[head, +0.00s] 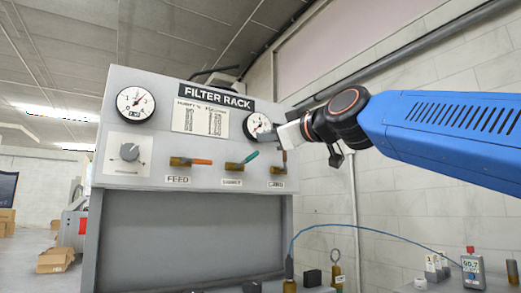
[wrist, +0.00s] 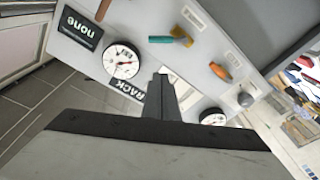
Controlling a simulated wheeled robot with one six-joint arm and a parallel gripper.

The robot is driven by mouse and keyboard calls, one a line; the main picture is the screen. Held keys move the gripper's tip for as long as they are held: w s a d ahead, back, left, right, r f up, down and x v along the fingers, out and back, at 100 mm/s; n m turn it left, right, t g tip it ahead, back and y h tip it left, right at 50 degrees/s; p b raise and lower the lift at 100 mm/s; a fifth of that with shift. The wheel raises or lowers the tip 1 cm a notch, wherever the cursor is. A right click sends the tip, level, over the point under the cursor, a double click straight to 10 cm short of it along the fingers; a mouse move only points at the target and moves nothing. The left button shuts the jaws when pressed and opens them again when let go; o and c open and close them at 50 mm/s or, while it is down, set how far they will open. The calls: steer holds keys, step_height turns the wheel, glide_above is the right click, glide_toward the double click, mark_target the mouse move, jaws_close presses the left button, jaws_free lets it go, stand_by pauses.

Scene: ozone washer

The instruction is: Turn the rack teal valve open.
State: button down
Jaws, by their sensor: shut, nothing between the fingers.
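The teal valve (head: 250,156) is the middle one of three on the filter rack panel. Its teal handle slants up to the right from a brass body, above a small label. It also shows near the top middle of the wrist view (wrist: 181,33). My gripper (head: 278,137) is shut and empty, in front of the panel by the right gauge, above and to the right of the teal valve and apart from it. In the wrist view its dark fingers (wrist: 160,92) are together, with the teal valve beyond their tips.
The FEED valve with a level orange handle (head: 202,162) is left of the teal one. A third valve with an upright brown handle (head: 284,157) is close on the right. Gauges (head: 135,104) and a grey knob (head: 129,152) are on the panel. A blue cable (head: 340,228) arches below my arm.

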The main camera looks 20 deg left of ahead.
steer(key=n, duration=0.1)
steer(key=r, duration=0.2)
glide_above(247, 160)
steer(key=s, duration=0.1)
steer(key=shift+w+d+f, duration=0.25)
steer(key=shift+d+f, duration=0.3)
steer(key=shift+f, duration=0.3)
steer(key=shift+w+d+f, duration=0.2)
steer(key=shift+d+f, duration=0.3)
steer(key=shift+f, duration=0.35)
steer(key=shift+w+d+f+m, duration=0.15)
steer(key=shift+w+d+m, duration=0.05)
steer(key=shift+m, duration=0.4)
steer(key=m, duration=0.2)
steer(key=f+m+t, duration=0.1)
steer(key=w+d+f+m, duration=0.1)
steer(key=m, duration=0.1)
steer(key=shift+w+f+m+t+h, duration=0.1)
steer(key=shift+m+t+h, duration=0.2)
steer(key=shift+h, duration=0.1)
steer(key=shift+w+d+f, duration=0.1)
steer(key=shift+f, duration=0.1)
